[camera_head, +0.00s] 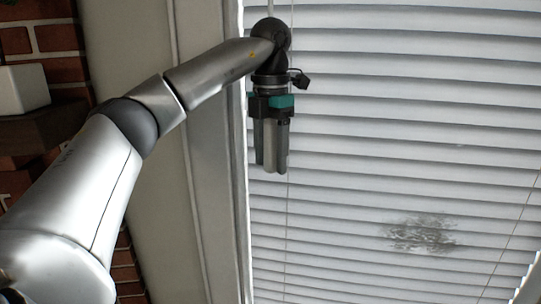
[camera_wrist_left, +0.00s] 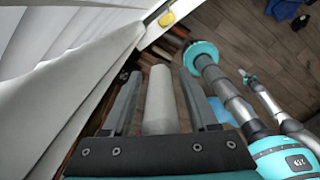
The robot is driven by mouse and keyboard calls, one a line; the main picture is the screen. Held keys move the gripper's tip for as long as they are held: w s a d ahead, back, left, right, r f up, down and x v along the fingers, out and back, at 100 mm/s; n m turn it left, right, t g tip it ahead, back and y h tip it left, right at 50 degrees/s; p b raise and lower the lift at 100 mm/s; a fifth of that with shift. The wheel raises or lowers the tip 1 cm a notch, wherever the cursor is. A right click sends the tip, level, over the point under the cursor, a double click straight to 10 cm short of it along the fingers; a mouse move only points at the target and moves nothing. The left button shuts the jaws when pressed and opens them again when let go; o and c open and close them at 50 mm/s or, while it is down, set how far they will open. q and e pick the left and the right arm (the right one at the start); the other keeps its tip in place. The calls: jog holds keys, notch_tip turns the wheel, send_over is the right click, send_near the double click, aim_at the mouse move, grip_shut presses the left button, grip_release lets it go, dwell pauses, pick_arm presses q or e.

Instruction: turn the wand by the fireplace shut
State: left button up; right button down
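The wand hangs at the left edge of the white blind (camera_head: 400,120); its thin top shows above my wrist in the camera_head view (camera_head: 271,6). Its thick pale lower part runs between the fingers of my left gripper (camera_head: 270,150). In the left wrist view the pale wand (camera_wrist_left: 159,100) stands between the two grey fingers of the left gripper, with a gap on each side. The left gripper is open around it, fingers pointing down. A small teal and dark end piece (camera_wrist_left: 246,77) in the left wrist view may be my right gripper; its fingers are too small to read.
A pale window frame (camera_head: 215,200) runs close to the left of the gripper. Brick wall (camera_head: 55,38) and a dark mantel ledge (camera_head: 40,128) with a white block (camera_head: 22,90) are farther left. Wooden floor (camera_wrist_left: 240,35) and parts of my own body lie below.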

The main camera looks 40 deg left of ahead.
dwell(0.3)
pick_arm(q)
jog(key=shift+r, duration=7.65)
jog(key=shift+f, duration=0.1)
